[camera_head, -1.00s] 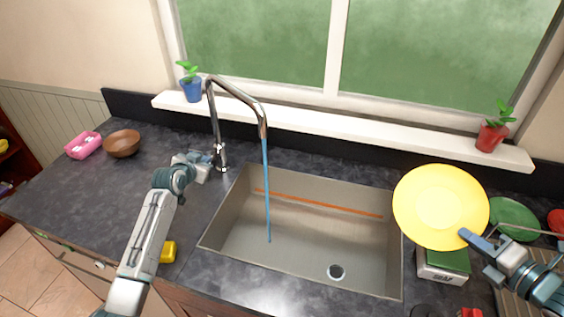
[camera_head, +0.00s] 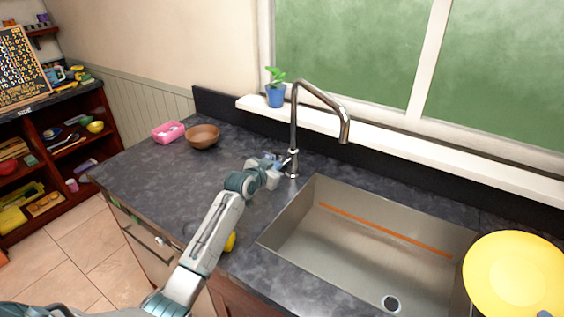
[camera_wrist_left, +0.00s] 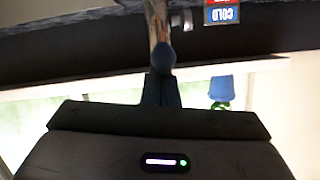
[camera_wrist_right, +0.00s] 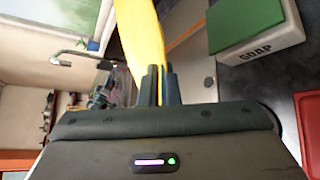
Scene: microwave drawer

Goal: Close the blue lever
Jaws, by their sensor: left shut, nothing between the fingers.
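The chrome faucet (camera_head: 294,125) stands at the left rear of the sink, with no water coming from its spout. My left gripper (camera_head: 276,163) is at the faucet's base, its fingers shut with nothing between them. In the left wrist view the shut fingertips (camera_wrist_left: 162,60) are close to the metal faucet (camera_wrist_left: 157,15), and a blue COLD label (camera_wrist_left: 222,15) shows beside it. I cannot make out the blue lever itself or whether the fingers touch it. My right gripper (camera_wrist_right: 160,80) is shut on a yellow plate (camera_wrist_right: 138,35), which also shows in the head view (camera_head: 515,270).
The steel sink (camera_head: 290,225) is empty. A brown bowl (camera_head: 203,136) and a pink box (camera_head: 168,131) stand on the left counter. A blue potted plant (camera_head: 275,95) sits on the sill.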

